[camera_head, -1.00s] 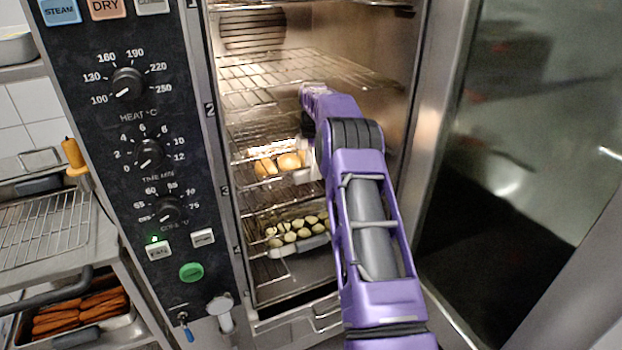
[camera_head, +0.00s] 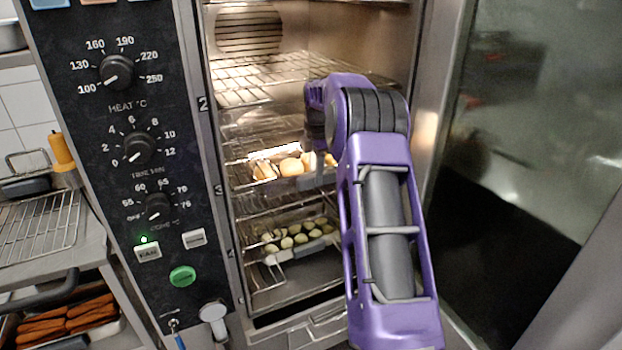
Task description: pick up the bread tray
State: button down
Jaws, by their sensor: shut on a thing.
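The bread tray (camera_head: 268,154) is inside the open oven, at the level of a middle rack, with several golden bread rolls (camera_head: 291,167) in it. My purple arm reaches into the oven from the front right. My gripper (camera_head: 318,178) is at the tray's front right side and is shut on it. The arm covers the right part of the tray. The fingertips are small and partly hidden, and I cannot tell whether the tray touches the rack below.
A lower tray (camera_head: 312,247) with several pale round items sits beneath. Wire racks (camera_head: 262,82) lie above. The control panel (camera_head: 135,150) bounds the left, the open glass door (camera_head: 520,170) the right. A side table (camera_head: 85,240) stands at far left.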

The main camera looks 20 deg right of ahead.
jog(key=s+d, duration=0.1)
jog(key=s, duration=3.1)
jog(key=shift+s+b, duration=0.2)
jog(key=shift+b, duration=0.15)
